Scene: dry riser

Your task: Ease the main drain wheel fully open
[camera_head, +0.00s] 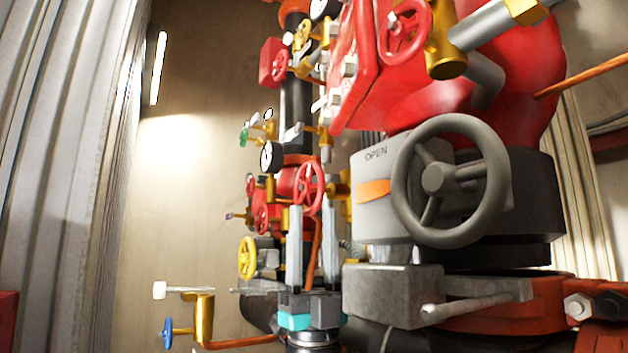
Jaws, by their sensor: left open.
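No readable label marks which wheel is the main drain wheel. A large grey handwheel (408,190) stands at the right on a grey housing (365,215) with the word OPEN and an orange mark. A smaller red handwheel (299,188) is at the centre, and a yellow handwheel (247,258) is lower left of it. My left gripper (313,208) points upward, open, its two grey fingers apart. In the picture its fingertips overlap the lower part of the red wheel; I cannot tell whether they touch. It is left of the grey wheel. My right gripper is not in view.
Red piping and a red wheel (404,32) crowd the upper right. A grey block with a lever (475,300) lies below the grey wheel. A small blue wheel (167,332) and brass valve (204,318) are lower left. The wall area at left is clear.

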